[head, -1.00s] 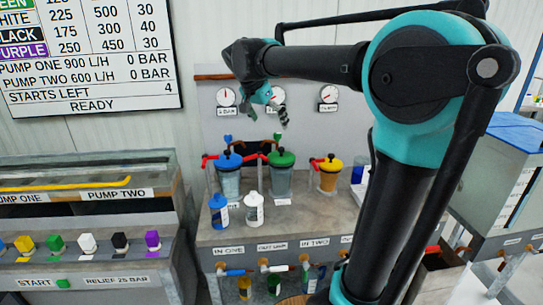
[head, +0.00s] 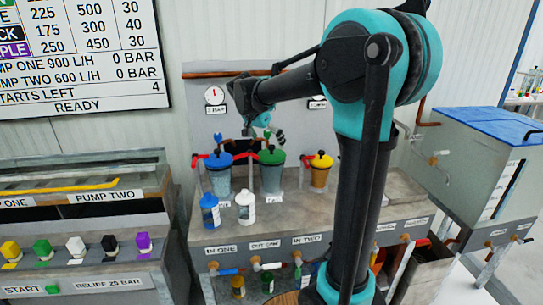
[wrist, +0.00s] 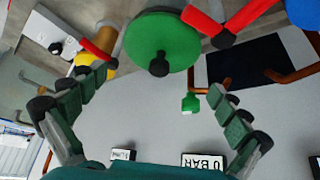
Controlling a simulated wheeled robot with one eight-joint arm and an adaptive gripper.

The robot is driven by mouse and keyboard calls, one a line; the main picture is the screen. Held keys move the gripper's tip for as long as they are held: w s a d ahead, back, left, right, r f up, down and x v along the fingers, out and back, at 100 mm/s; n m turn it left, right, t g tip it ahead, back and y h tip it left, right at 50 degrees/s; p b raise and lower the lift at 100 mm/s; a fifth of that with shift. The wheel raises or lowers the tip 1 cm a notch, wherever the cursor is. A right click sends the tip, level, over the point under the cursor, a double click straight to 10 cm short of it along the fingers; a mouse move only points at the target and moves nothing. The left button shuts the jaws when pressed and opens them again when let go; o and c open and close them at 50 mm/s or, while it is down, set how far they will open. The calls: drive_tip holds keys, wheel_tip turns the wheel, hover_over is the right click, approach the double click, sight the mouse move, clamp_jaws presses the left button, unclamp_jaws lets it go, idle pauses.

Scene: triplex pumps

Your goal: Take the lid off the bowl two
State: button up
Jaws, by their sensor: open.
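Three lidded bowls stand in a row on the bench: one with a blue lid (head: 219,160), one with a green lid (head: 271,156), one with a yellow lid (head: 320,161). I cannot read which label marks bowl two. My gripper (head: 272,136) is open and empty, just above the green lid. In the wrist view the green lid (wrist: 158,42) lies beyond the spread fingertips (wrist: 160,80), apart from them. The yellow lid (wrist: 84,64) is partly hidden by the left finger. An edge of the blue lid (wrist: 304,12) shows at top right.
Red handles (head: 204,157) stick out beside the bowls. A blue bottle (head: 210,210) and a white bottle (head: 245,207) stand in front of them. Gauges (head: 214,96) are on the panel behind. A blue-topped tank (head: 490,130) is at right. The bench front is partly clear.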

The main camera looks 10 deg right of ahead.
sight(271, 147)
drive_tip(key=shift+x, duration=2.35)
drive_tip(key=shift+s, duration=0.2)
drive_tip(key=c, duration=1.3)
